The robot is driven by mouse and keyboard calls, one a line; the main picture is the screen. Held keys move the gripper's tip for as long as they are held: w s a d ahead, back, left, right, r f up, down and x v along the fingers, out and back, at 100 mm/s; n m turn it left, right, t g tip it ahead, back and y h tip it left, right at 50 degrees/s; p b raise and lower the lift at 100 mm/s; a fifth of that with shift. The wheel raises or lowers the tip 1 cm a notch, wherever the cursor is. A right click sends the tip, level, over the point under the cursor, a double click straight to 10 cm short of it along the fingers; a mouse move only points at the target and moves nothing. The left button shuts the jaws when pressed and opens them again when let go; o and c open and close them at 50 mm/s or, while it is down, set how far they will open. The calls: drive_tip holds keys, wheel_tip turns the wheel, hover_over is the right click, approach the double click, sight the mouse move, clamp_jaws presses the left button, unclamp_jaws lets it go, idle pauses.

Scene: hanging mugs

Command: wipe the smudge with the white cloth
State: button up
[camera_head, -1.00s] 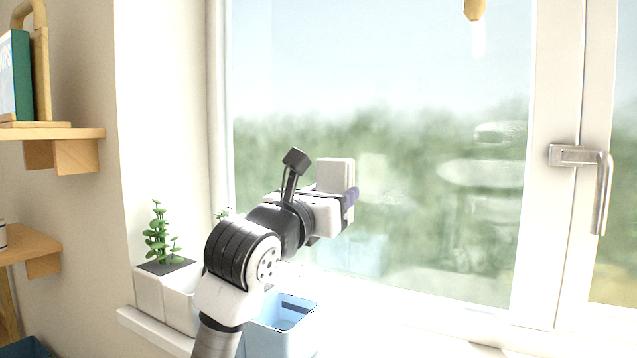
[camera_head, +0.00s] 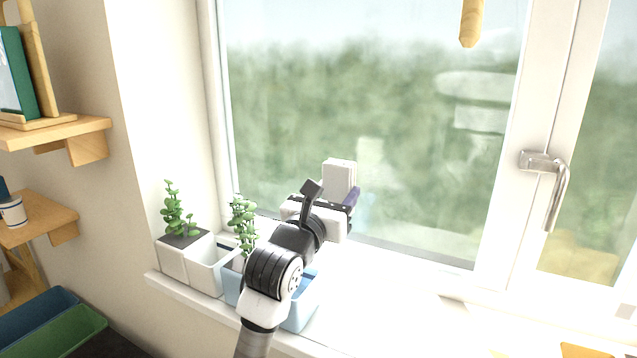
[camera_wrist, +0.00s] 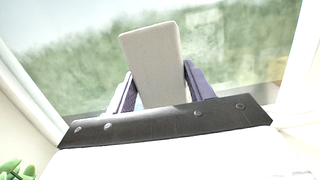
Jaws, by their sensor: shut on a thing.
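My gripper (camera_head: 345,196) is shut on a pale, block-shaped piece (camera_head: 340,176), which I take to be the white cloth. It stands up between the dark purple fingers and also shows in the wrist view (camera_wrist: 155,65). Its face is flat and off-white. My gripper is in front of the lower left part of the window pane (camera_head: 420,130). I cannot tell whether the cloth touches the glass. I cannot make out the smudge clearly from the pale reflections on the pane.
Potted plants in white (camera_head: 186,256) and blue planters stand on the sill at left, close to my arm. A metal window handle (camera_head: 545,170) juts out at right. Wooden shelves (camera_head: 60,132) are at far left. The sill's middle looks clear.

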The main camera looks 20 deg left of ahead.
sight(389, 178)
drive_tip(key=shift+w+d+p, duration=0.1)
drive_tip(key=shift+w+p, duration=0.45)
drive_tip(key=shift+w, duration=2.3)
drive_tip(key=shift+w, duration=1)
drive_tip(key=shift+d, duration=0.1)
drive_tip(key=shift+s+d+p, duration=0.2)
drive_tip(key=shift+d+p, duration=0.35)
drive_tip(key=shift+d, duration=1.2)
drive_tip(key=shift+d+p, duration=0.9)
drive_tip(key=shift+d, duration=2.8)
drive_tip(key=shift+w+a, duration=0.15)
drive_tip(key=shift+a, duration=0.85)
drive_tip(key=shift+w+a, duration=0.1)
drive_tip(key=shift+a, duration=0.85)
drive_tip(key=a, duration=0.7)
drive_tip(key=shift+a, duration=0.15)
